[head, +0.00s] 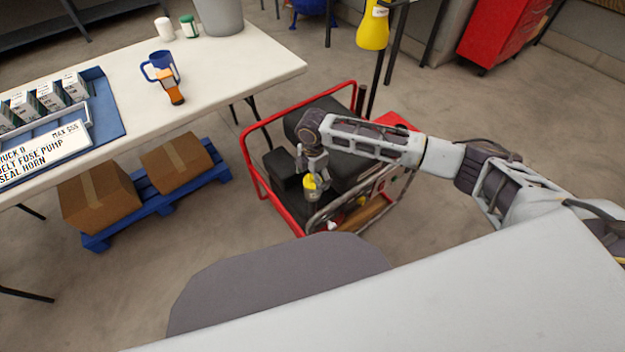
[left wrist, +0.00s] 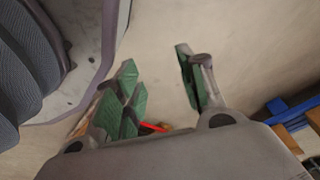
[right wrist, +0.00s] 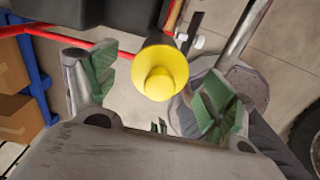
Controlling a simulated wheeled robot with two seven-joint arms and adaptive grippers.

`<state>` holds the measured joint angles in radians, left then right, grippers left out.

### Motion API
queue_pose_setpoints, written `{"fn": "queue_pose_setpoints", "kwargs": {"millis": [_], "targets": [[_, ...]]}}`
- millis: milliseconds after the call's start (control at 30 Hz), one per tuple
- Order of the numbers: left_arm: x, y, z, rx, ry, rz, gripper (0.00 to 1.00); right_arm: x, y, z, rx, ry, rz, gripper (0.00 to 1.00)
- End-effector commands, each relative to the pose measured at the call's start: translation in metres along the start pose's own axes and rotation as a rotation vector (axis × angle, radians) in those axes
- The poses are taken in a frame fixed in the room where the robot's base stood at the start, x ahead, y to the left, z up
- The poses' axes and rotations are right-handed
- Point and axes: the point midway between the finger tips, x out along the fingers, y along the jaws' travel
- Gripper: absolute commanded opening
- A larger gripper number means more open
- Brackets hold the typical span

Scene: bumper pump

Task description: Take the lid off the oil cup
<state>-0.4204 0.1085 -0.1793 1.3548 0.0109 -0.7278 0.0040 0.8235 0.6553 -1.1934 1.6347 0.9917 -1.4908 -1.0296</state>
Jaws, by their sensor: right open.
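The oil cup's yellow lid (right wrist: 160,72) is round with a smaller raised knob, and lies between the spread green-padded fingers of my right gripper (right wrist: 157,85). A gap shows on both sides of it. In the head view the yellow lid (head: 310,184) is small, at my right gripper (head: 314,172) above the red-framed pump machine (head: 252,165).
The machine's red and grey tubes run close around my right gripper.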

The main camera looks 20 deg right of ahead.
Motion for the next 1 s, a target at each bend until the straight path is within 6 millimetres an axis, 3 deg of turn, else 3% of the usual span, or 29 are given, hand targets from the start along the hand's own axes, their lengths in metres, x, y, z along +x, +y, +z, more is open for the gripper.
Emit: {"fn": "queue_pose_setpoints", "kwargs": {"millis": [33, 367, 767, 1000], "targets": [[0.0, 0.0, -0.001, 0.0, 0.002, -0.001, 0.4, 0.0, 0.0, 0.0, 0.0, 0.0, 0.0, 0.81], [-0.001, -0.005, -0.014, 0.002, 0.019, -0.006, 0.4, 0.0, 0.0, 0.0, 0.0, 0.0, 0.0, 0.4], [-0.002, -0.006, -0.017, 0.003, 0.024, -0.007, 0.4, -0.003, 0.0, 0.0, 0.0, 0.0, 0.0, 0.4], [0.002, -0.006, -0.005, 0.002, 0.024, -0.008, 0.4, -0.021, 0.0, 0.0, -0.001, 0.0, 0.001, 0.4]]}}
